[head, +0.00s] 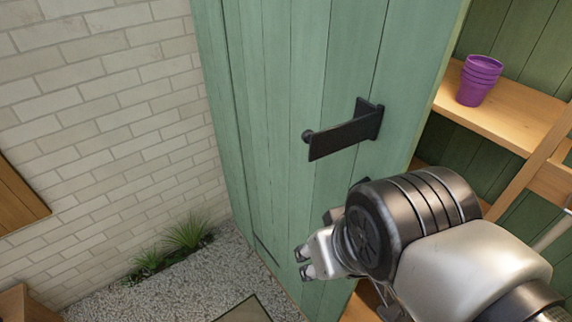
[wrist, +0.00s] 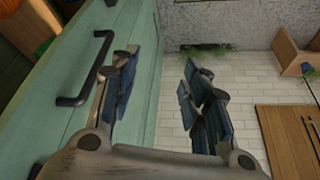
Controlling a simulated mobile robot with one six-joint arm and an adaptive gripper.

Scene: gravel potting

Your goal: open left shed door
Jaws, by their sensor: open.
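The green planked shed door (head: 290,80) stands swung open, with shelves showing past its right edge. The handle (wrist: 86,70) lies to the left of the left finger there, outside the jaws, on the green door (wrist: 55,130). I cannot tell whether the finger touches the door.
Purple pots (head: 479,80) are stacked on a wooden shelf (head: 510,103) at the right. A pale brick wall (head: 100,90) stands at the left, with grass tufts (head: 187,232) at its foot. Gravel (head: 215,275) lies between wall and door. A wooden surface (wrist: 292,142) shows in the wrist view.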

